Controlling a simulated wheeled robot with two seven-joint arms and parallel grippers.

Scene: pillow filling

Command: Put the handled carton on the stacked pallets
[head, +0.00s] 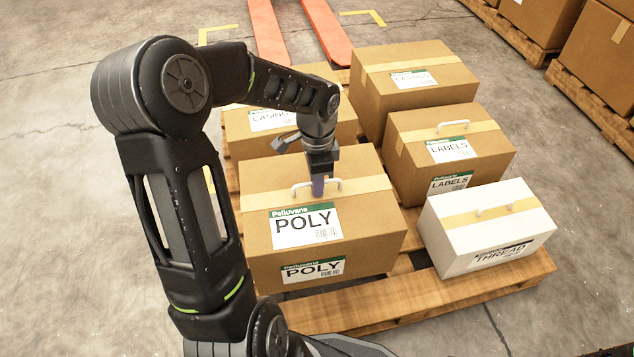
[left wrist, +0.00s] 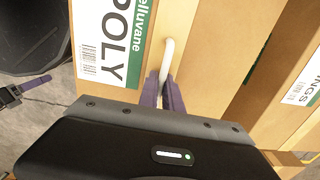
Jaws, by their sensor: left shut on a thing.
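The handled carton is the brown POLY carton (head: 370,235), with a white handle (head: 301,190) on its top and green-and-white labels. It stands at the front left of a wooden pallet (head: 400,301). My left gripper (head: 318,186) is shut on this handle from above. The left wrist view also shows the carton (left wrist: 150,20), with the purple fingers (left wrist: 170,95) at the white handle (left wrist: 167,60). A purple finger of what looks like my right gripper (left wrist: 35,83) shows at the left of that view; its opening is unclear. I cannot make out a separate pallet stack.
A white THREAD carton (head: 510,221), a LABELS carton (head: 490,155) and two CASINGS cartons (head: 430,100) (head: 235,143) share the pallet. Orange forks (head: 325,35) lie behind it. More loaded pallets (head: 600,117) stand at the upper right. Grey floor at left is clear.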

